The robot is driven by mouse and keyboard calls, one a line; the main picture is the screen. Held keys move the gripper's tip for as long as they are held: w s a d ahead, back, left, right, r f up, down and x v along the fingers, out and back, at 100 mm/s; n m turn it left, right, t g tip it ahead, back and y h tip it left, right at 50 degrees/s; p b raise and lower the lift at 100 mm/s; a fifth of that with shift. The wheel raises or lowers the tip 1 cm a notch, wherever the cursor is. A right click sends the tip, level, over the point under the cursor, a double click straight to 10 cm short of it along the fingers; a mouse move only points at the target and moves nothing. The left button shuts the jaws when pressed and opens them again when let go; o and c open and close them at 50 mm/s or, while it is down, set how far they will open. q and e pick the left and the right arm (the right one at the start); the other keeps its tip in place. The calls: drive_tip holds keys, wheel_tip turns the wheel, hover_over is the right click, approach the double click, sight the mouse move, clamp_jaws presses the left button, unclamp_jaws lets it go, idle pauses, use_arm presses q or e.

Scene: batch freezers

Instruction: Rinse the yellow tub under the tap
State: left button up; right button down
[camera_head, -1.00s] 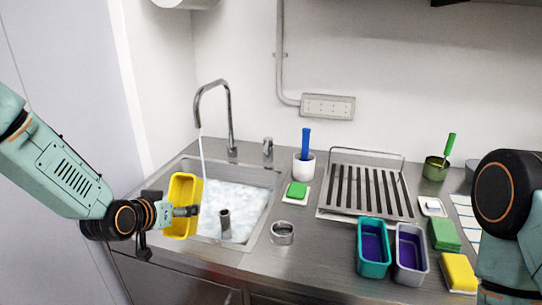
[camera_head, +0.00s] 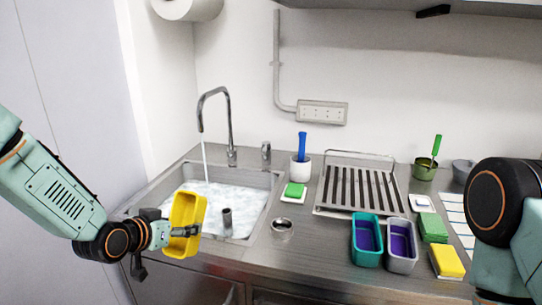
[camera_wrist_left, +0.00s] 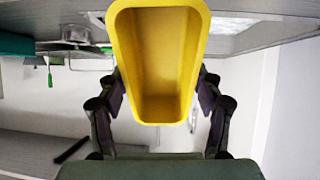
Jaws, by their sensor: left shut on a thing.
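The yellow tub (camera_head: 187,222) is tilted on its side at the front left of the sink (camera_head: 262,209), its open mouth turned partly toward the right. My left gripper (camera_head: 181,231) is shut on it. In the left wrist view the tub (camera_wrist_left: 160,65) sits between the two fingers (camera_wrist_left: 160,105) and its inside looks empty. The tap (camera_head: 229,120) runs a thin stream of water into the foamy sink, behind the tub and apart from it. My right arm shows at the right edge; its gripper is out of the picture.
A teal tub (camera_head: 367,256) and a grey tub (camera_head: 401,262) with purple insides stand front right. A grey standpipe (camera_head: 227,220) rises in the sink.

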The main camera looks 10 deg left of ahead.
use_arm(q)
drive_tip(key=s+d+f+m+g+h+b, duration=0.2)
drive_tip(key=s+d+f+m+h+b, duration=0.1)
drive_tip(key=s, duration=0.5)
drive_tip(key=s+d+f+m+g+h+b, duration=0.2)
drive_tip(key=s+d+f+m+h+b, duration=0.1)
drive_tip(key=s+d+f+m+b, duration=0.2)
drive_tip(key=s+d+f+b, duration=0.1)
drive_tip(key=s+d+b, duration=0.1)
drive_tip(key=s, duration=0.1)
drive_tip(key=shift+s+d+h, duration=0.2)
drive_tip(key=shift+d+h, duration=0.05)
drive_tip(key=shift+h, duration=0.15)
